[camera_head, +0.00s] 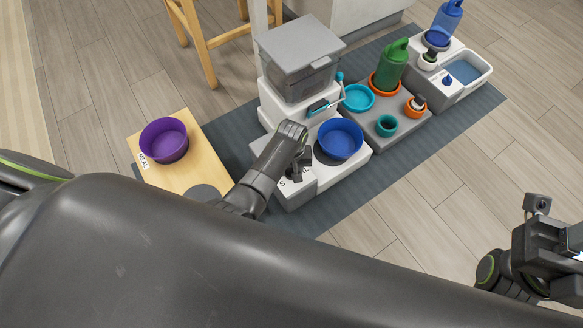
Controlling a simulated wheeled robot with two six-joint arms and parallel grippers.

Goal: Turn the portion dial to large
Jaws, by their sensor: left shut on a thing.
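The feeder (268,100) is a white unit with a grey-lidded clear hopper, standing on the dark mat. The portion dial is on the low white front block (298,197), where small markings, one like an S, show beside it. The dial is mostly hidden by my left gripper (297,174), which points down at it and is shut on it. I cannot read the dial's setting. My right gripper (553,252) is at the right edge, away from the feeder; its fingers cannot be made out clearly.
A blue bowl (341,137) sits right beside my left gripper. A purple bowl (164,141) stands on a wooden board (191,178) at left. A grey tray (402,126) holds a green bottle (391,68) and teal and orange dishes. A water unit (459,96) is farther right.

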